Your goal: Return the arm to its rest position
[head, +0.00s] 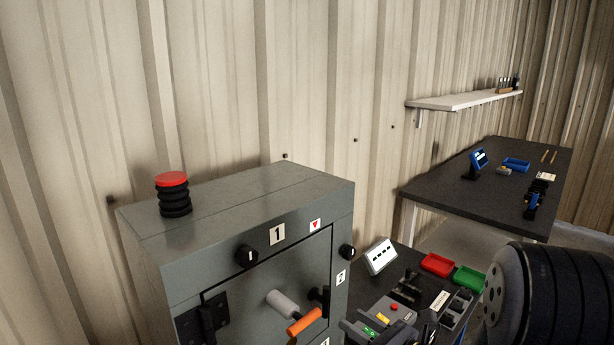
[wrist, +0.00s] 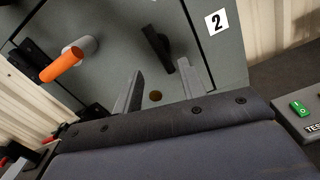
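My gripper (wrist: 160,72) shows in the wrist view as two grey fingers standing apart with nothing between them. It is in front of the grey enclosure (wrist: 115,55), whose door carries a black lever handle (wrist: 156,45) just beyond the fingertips. I cannot tell from this angle how wide the gap to the door is. In the head view the enclosure (head: 240,205) stands at centre left, with its door closed or nearly so.
An orange-ended grey crank (head: 303,321) sticks out from the door. A red-topped black stack (head: 173,194) stands on the enclosure. Right of it, a bench holds a red bin (head: 437,265), a green bin (head: 469,279) and small devices. A dark table (head: 450,195) and shelf (head: 455,102) lie behind.

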